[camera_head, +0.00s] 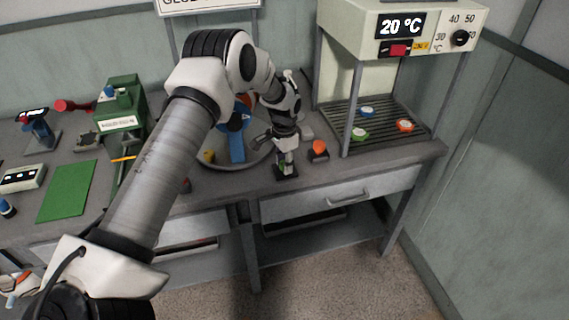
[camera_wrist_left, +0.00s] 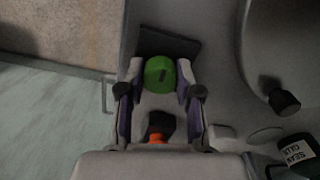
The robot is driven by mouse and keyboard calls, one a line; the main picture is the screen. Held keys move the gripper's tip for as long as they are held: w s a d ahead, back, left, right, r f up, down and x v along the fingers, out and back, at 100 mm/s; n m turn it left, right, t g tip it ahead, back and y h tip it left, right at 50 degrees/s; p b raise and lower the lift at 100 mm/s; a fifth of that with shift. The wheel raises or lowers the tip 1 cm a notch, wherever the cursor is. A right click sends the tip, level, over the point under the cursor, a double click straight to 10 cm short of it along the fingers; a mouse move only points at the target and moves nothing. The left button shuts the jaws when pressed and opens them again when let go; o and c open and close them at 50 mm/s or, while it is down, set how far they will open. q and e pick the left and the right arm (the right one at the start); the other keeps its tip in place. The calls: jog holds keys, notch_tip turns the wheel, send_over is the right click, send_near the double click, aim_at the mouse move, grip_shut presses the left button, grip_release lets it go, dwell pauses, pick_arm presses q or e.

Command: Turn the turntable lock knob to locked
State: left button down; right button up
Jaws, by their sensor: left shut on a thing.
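My left gripper (camera_head: 285,166) points down at the front edge of the bench. In the left wrist view its two fingers (camera_wrist_left: 160,82) are closed on the sides of a round green knob (camera_wrist_left: 160,72). The knob has a short dark mark on its top and sits on a dark square base (camera_wrist_left: 183,45). In the head view the knob is mostly hidden by the fingers. The grey turntable disc (camera_head: 215,157) lies behind and left of the gripper, partly covered by my arm. My right gripper is not in view.
A tall cabinet with a slatted shelf (camera_head: 380,122) stands at the right. A green press (camera_head: 122,105) stands left.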

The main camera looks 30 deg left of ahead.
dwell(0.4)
pick_arm(q)
jog(key=c, duration=0.8)
grip_release()
jog(key=shift+o, duration=0.2)
notch_tip(320, 180, up, 12)
jog(key=shift+f, duration=0.1)
